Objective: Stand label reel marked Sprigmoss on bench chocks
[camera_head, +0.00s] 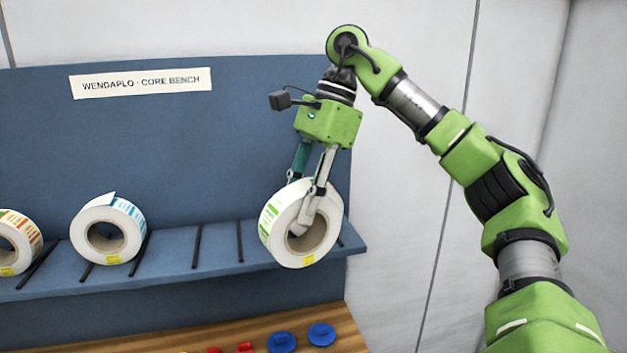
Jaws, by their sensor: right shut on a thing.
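A white label reel with green-printed labels (281,240) is at the right end of the blue shelf (180,273). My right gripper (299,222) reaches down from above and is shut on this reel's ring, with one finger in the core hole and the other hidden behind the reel. The reel is upright; I cannot tell whether it touches the shelf. A blue-printed reel (85,222) and an orange-printed reel (27,235), cut by the left edge, stand farther left. No reel name is readable. My left gripper is not in view.
Thin black bars (196,246) cross the shelf, with free room between the blue-printed and green-printed reels. A blue back panel carries a sign (141,83) reading "WENDAPLO · CORE BENCH". Below is a wooden surface (345,335) with blue discs (321,334) and small red pieces (245,347).

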